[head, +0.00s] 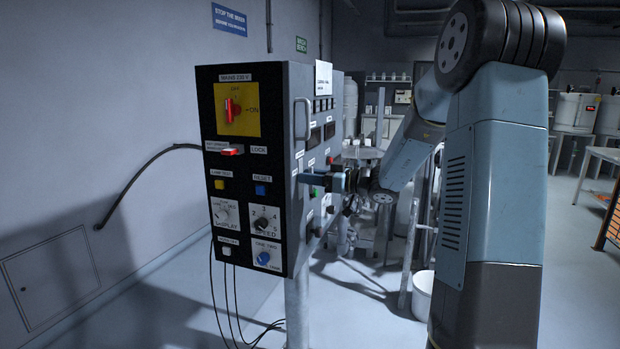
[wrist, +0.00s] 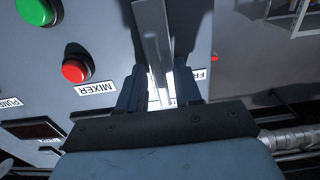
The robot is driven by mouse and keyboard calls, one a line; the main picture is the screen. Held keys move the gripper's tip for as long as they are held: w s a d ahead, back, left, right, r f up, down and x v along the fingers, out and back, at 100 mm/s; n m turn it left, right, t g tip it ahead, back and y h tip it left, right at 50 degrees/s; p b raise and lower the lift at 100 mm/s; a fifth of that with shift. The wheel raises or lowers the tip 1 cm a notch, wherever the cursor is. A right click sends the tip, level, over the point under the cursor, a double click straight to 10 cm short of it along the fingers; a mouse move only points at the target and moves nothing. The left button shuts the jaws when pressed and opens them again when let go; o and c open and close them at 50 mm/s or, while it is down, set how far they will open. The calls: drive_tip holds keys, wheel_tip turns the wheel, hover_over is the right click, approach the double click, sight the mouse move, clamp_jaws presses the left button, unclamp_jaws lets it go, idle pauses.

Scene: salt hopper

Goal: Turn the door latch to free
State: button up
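In the wrist view a flat grey lever (wrist: 153,35), which looks like the door latch, runs down between my two fingers. My gripper (wrist: 161,88) straddles it with its dark fingers apart, and a bright gap shows beside the lever. A white label partly reading "FR" (wrist: 198,75) is just right of the fingers, upside down. In the head view my gripper (head: 308,179) is at the right-hand face of the control cabinet (head: 285,225). The lever is not clear there, and I cannot tell whether a finger touches it.
A green button (wrist: 35,10) and a red button (wrist: 76,65) marked MIXER sit left of my fingers. A grey bar handle (head: 301,119) stands out above my gripper. The cabinet's left face carries a red mains switch (head: 229,110), a red-tipped LOCK part (head: 231,150) and several knobs.

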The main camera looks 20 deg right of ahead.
clamp_jaws()
drive_tip(key=shift+a, duration=0.15)
drive_tip(key=shift+d+m, duration=0.2)
drive_tip(key=shift+m, duration=0.2)
drive_tip(key=shift+w+m, duration=0.15)
drive_tip(key=shift+m, duration=0.75)
drive_tip(key=m, duration=1)
drive_tip(key=f+m, duration=0.1)
drive_tip(key=m, duration=0.4)
drive_tip(key=shift+w+d+f, duration=0.1)
drive_tip(key=shift+w+d, duration=0.2)
drive_tip(key=shift+d, duration=0.1)
drive_tip(key=shift+m, duration=0.3)
